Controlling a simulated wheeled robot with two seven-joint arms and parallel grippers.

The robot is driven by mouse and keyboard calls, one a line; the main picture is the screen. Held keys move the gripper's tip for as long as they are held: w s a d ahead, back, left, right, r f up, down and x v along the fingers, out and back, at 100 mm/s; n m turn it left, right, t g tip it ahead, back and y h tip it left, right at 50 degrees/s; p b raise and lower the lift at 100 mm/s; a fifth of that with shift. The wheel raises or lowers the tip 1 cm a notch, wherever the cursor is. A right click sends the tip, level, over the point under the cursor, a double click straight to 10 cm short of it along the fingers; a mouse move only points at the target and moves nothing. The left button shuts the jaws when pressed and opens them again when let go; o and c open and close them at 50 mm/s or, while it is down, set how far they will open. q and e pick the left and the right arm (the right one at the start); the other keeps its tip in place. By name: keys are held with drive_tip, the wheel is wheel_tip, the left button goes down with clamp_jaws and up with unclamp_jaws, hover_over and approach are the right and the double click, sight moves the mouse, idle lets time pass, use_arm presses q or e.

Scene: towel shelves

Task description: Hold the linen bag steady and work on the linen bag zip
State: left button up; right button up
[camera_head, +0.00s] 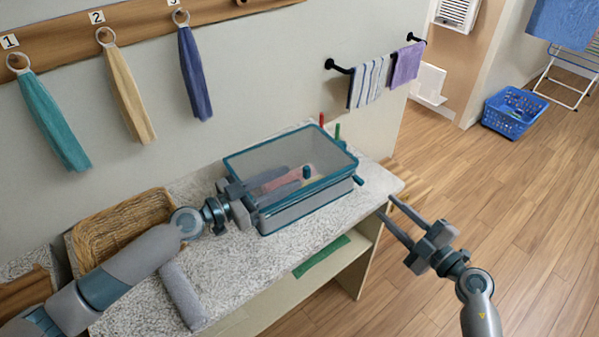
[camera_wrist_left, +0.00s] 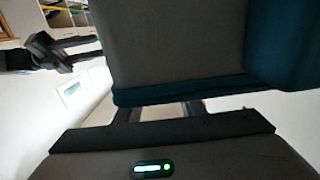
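The linen bag (camera_head: 312,211) is a grey box shape with teal trim on the counter. Its top shows contents, including a pink item (camera_head: 283,180). A small teal tab (camera_head: 358,180) sticks out at its right end; I cannot tell whether it is the zip pull. My left gripper (camera_head: 262,189) is at the bag's left end, its fingers partly lost against the bag. In the left wrist view the bag's grey side and teal edge (camera_wrist_left: 180,92) cover the fingertips. My right gripper (camera_head: 385,205) is open and empty, right of the bag, beyond the counter edge.
A wicker basket (camera_head: 122,222) and a rolled grey towel (camera_head: 183,295) are left of the bag. Red (camera_head: 322,119) and green (camera_head: 337,132) upright pieces stand behind it. A green item (camera_head: 321,257) lies on the lower shelf. Towels hang on the wall above.

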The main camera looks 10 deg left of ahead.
sight(304, 171)
use_arm(q)
drive_tip(key=shift+x, duration=2.45)
clamp_jaws()
